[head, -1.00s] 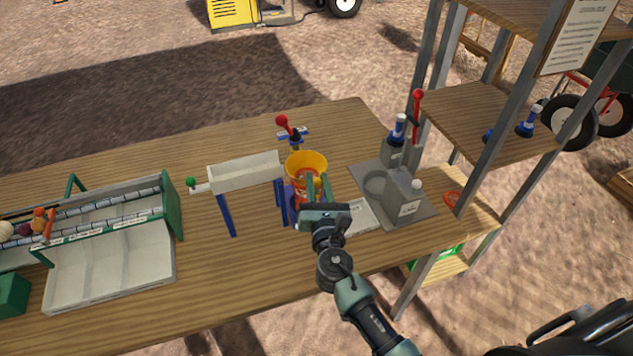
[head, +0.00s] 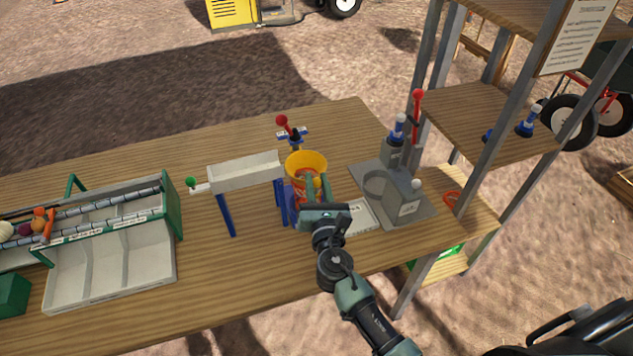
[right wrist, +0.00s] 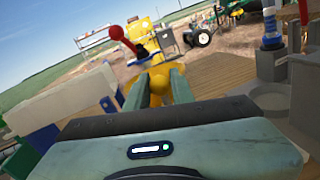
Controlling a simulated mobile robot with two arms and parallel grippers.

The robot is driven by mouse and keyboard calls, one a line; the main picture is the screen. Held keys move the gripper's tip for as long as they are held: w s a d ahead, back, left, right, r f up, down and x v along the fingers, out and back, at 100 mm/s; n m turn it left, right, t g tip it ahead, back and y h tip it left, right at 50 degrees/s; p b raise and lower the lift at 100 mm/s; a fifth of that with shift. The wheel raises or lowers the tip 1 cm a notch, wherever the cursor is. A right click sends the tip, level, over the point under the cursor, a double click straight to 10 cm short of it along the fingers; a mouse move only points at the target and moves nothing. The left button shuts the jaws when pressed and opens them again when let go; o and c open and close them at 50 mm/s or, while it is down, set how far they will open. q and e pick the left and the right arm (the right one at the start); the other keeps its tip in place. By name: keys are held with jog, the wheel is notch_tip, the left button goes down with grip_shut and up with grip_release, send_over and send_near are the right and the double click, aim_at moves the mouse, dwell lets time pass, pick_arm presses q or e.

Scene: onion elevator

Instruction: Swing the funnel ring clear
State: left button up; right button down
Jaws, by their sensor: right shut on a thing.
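The yellow funnel ring (head: 306,160) sits at the top of a blue stand, over a red and orange thing, to the right of the white chute (head: 245,172). My right gripper (head: 316,183) comes in from the front, at the near side of the ring. Its fingers are shut on a small yellow knob at the ring's near side. In the right wrist view the two green fingertips (right wrist: 155,85) close around the knob, with yellow parts showing behind them. My fingers and wrist hide part of the stand. My left gripper is not in view.
A red-knobbed lever (head: 282,120) stands just behind the funnel. A grey fixture (head: 377,185) with a red-handled lever is to the right, near the shelf rack (head: 490,125). A sorting tray (head: 110,265) lies at left. Bare table lies behind the chute.

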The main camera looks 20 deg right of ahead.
jog(key=shift+w+d+r+n+y, duration=0.1)
jog(key=shift+d+r+n+y, duration=0.15)
jog(key=shift+d+n+y, duration=0.45)
jog(key=w+d+n+g+y+b, duration=0.2)
jog(key=w+d+n+y+b, duration=0.2)
jog(key=d+n+y+b, duration=0.2)
jog(key=shift+d+f+y+b, duration=0.15)
jog(key=shift+d+y+b, duration=1.15)
jog(key=shift+y+b, duration=1.2)
jog(key=shift+h, duration=0.3)
jog(key=c, duration=1.2)
grip_release()
jog(key=shift+a, duration=0.1)
jog(key=shift+f, duration=0.1)
